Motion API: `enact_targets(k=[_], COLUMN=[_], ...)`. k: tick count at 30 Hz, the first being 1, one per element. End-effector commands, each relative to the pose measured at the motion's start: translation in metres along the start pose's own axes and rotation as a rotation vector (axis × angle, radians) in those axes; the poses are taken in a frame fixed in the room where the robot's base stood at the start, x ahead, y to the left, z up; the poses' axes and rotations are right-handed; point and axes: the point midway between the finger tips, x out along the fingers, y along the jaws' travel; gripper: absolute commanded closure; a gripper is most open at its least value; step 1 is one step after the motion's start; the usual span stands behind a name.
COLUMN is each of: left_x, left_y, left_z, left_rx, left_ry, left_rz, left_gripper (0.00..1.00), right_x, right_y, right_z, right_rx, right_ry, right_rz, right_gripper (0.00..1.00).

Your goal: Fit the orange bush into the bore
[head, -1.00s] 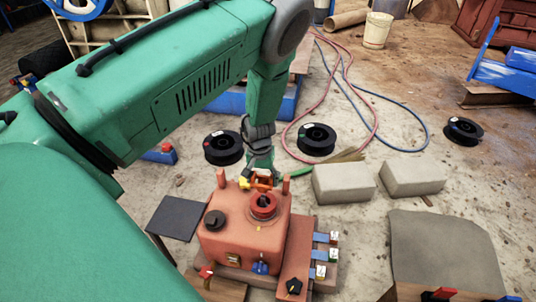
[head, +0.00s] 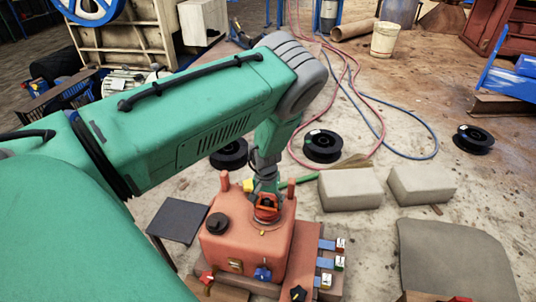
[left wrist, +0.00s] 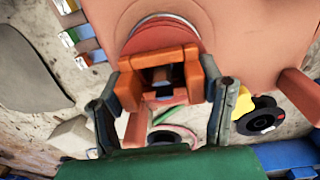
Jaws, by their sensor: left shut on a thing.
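The orange bush (head: 266,208) is held by my left gripper (head: 265,193) over the bore on top of the red crusher housing (head: 240,240). In the left wrist view, both fingers of my left gripper (left wrist: 163,72) are shut on opposite sides of the orange bush (left wrist: 130,90), which looks like a squarish block with an opening. The round red rim of the bore (left wrist: 160,38) shows just beyond the bush. The bush hides most of the bore, so I cannot tell whether it has entered it. My right gripper is not in view.
Two upright red posts (head: 291,189) stand behind the bore. A black knob (head: 217,223) sits left of it on the housing. Colour-tagged blue tabs (head: 327,244) line the right side. Grey blocks (head: 350,190) and black spools (head: 322,146) lie on the floor beyond.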

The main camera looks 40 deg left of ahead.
Motion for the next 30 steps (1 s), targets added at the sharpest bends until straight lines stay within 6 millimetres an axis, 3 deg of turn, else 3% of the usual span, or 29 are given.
enact_targets(k=[1, 2, 3, 13, 24, 30], left_x=[0.000, 0.000, 0.000, -0.008, -0.083, -0.112], left_y=[0.000, 0.000, 0.000, 0.000, 0.000, 0.000], left_z=[0.000, 0.000, 0.000, -0.001, -0.001, -0.001], left_rx=[-0.001, -0.001, -0.001, -0.002, -0.003, -0.001], left_ry=[0.000, 0.000, 0.000, 0.002, 0.002, 0.001], left_rz=[0.000, 0.000, 0.000, 0.000, 0.003, 0.001], left_gripper=[0.28, 0.17, 0.16, 0.16, 0.16, 0.16], right_x=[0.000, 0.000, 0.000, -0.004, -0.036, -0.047], right_y=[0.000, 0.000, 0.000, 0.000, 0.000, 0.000], right_z=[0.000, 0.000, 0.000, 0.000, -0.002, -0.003], right_rx=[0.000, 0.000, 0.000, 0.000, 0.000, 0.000], right_ry=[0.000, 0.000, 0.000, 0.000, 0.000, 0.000], right_rz=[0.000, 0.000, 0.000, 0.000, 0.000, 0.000], right_gripper=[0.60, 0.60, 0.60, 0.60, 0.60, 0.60])
